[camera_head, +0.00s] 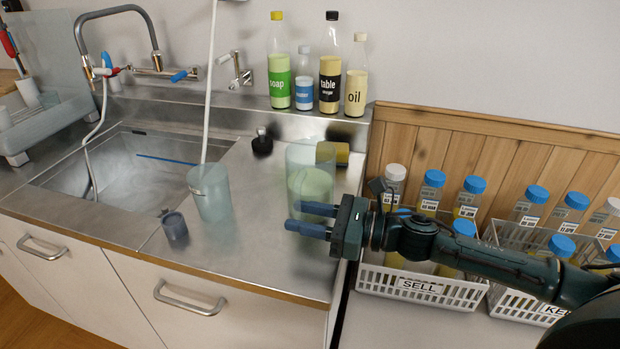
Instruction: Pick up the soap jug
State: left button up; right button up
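A clear jug (308,185) holding pale green liquid stands upright on the steel counter, right of the sink. It bears no label that I can read. A clear bottle (279,80) with a green "soap" label and yellow cap stands on the back ledge. My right gripper (312,218) reaches in from the right at the jug's near side. Its two blue-grey fingers are apart with a gap between them, and nothing shows between them. The upper finger overlaps the jug's lower part in the picture; I cannot tell whether it touches. My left gripper is out of view.
A blue-green container (211,195) with a white tube stands left of the jug, near a small grey cup (175,229). A yellow-and-dark block (341,154) is behind the jug. White crates (370,279) of blue-capped bottles stand at right under my arm.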

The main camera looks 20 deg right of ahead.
jog(key=shift+x, duration=0.8)
jog(key=shift+c, duration=0.2)
grip_shut()
dwell(0.5)
jog(key=shift+r, duration=0.1)
